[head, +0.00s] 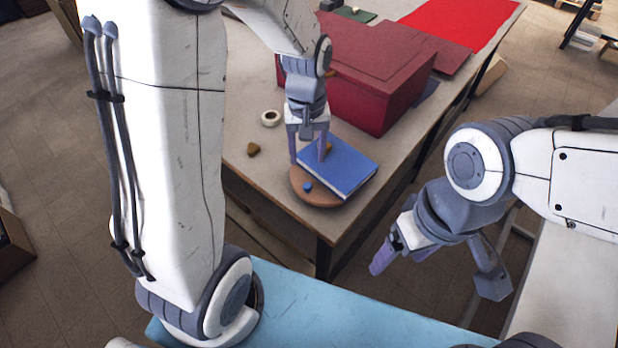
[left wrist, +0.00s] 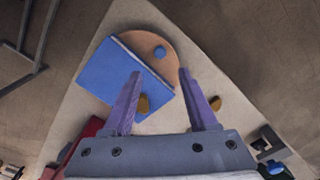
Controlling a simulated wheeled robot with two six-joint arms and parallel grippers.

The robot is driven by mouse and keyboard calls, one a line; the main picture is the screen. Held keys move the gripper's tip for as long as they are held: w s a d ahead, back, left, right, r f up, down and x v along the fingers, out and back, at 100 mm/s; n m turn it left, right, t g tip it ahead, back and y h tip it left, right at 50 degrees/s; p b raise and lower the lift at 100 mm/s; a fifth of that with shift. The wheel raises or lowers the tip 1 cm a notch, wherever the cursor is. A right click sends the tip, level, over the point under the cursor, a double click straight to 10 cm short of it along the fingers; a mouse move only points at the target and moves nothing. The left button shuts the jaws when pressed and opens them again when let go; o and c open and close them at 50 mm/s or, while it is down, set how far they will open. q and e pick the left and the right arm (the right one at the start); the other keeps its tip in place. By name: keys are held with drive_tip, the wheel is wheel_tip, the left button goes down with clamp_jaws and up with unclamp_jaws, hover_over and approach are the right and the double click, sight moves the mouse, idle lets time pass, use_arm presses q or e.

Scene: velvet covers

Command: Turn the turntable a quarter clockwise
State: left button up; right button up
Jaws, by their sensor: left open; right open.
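The turntable (head: 320,200) is a round brown disc near the table's front corner. A blue book (head: 340,168) lies over much of it, and a small blue knob (head: 308,187) sits on its bare part. In the left wrist view the disc (left wrist: 172,68), book (left wrist: 107,78) and knob (left wrist: 160,52) also show. My left gripper (head: 308,161) is open over the turntable's back side, fingers pointing down; whether the tips touch anything I cannot tell. In the left wrist view its fingers (left wrist: 159,74) are apart. My right gripper (head: 400,260) is open and empty, off the table's right side.
A large dark red box (head: 365,85) stands behind the turntable. A white tape roll (head: 270,118) and a small brown piece (head: 253,149) lie to the left. A red cloth (head: 460,25) covers the far end.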

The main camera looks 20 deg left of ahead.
sight(307, 185)
use_arm(q)
wheel_tip(307, 185, down, 10)
drive_tip(key=shift+r+p, duration=0.1)
drive_tip(key=shift+p, duration=0.35)
clamp_jaws()
idle(1.3)
